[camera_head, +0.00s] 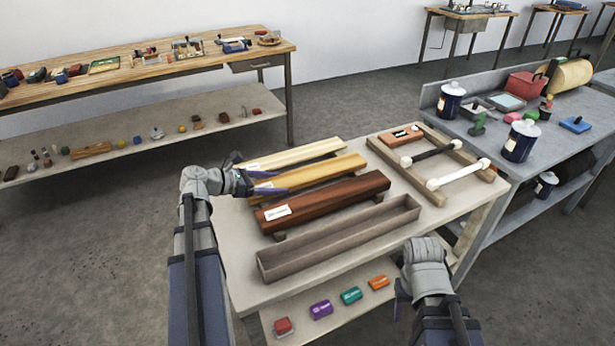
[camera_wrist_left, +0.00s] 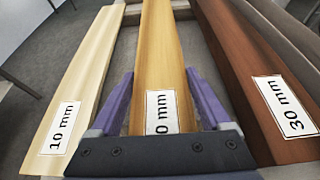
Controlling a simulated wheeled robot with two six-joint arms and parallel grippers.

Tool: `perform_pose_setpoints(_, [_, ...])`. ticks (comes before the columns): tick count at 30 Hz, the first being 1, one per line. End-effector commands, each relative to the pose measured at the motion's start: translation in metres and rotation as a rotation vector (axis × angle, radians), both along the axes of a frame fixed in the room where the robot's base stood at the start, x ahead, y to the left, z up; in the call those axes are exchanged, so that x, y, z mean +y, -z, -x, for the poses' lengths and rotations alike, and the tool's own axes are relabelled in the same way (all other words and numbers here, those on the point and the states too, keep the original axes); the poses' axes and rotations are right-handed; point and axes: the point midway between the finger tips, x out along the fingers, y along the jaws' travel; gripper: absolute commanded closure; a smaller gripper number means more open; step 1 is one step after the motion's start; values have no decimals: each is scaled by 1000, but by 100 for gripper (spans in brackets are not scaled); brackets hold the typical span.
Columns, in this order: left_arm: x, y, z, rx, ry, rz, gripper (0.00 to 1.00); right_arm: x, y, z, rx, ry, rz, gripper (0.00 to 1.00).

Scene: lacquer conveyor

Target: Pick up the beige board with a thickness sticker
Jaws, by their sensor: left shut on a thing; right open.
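Three boards lie side by side on the table. The pale cream board (camera_head: 295,155) is farthest back, and its sticker reads 10 mm in the left wrist view (camera_wrist_left: 78,85). The golden-tan board (camera_head: 325,170) is in the middle; its sticker (camera_wrist_left: 160,110) is partly hidden by my gripper, with only "0 mm" readable. The dark red-brown board (camera_head: 335,195) carries a 30 mm sticker (camera_wrist_left: 284,105). My left gripper (camera_head: 272,183) is shut on the golden-tan board near its left end, one purple finger on each side. My right gripper (camera_head: 402,295) is open and empty at the table's front right.
A long grey-brown trough (camera_head: 340,240) lies in front of the boards. A wooden frame with rollers (camera_head: 435,155) and an orange-brown block (camera_head: 400,136) are at the table's back right. Several coloured blocks (camera_head: 351,295) sit on the lower shelf. A side bench (camera_head: 480,135) with cans stands right.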

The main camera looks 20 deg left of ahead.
Motion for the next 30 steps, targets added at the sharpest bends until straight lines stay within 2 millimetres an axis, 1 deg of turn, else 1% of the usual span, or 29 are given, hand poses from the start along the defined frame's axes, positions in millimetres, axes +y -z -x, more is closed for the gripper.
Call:
perform_pose_setpoints(1, [0, 0, 0, 0, 0, 0, 58, 0, 0, 0, 0, 0, 0, 50])
perform_pose_setpoints(2, [0, 0, 0, 0, 0, 0, 62, 0, 0, 0, 0, 0, 0, 50])
perform_pose_setpoints(12, [0, 0, 0, 0, 0, 0, 100, 0, 0, 0, 0, 0, 0, 50])
perform_pose_setpoints(23, [0, -4, 0, -2, 0, 1, 100, 0, -3, 0, 0, 0, 0, 50])
perform_pose_setpoints(26, [0, -10, 0, -2, 0, 1, 100, 0, -9, 0, 0, 0, 0, 50])
perform_pose_setpoints(30, [0, -23, 0, -2, 0, 1, 100, 0, -23, 0, 0, 0, 0, 50])
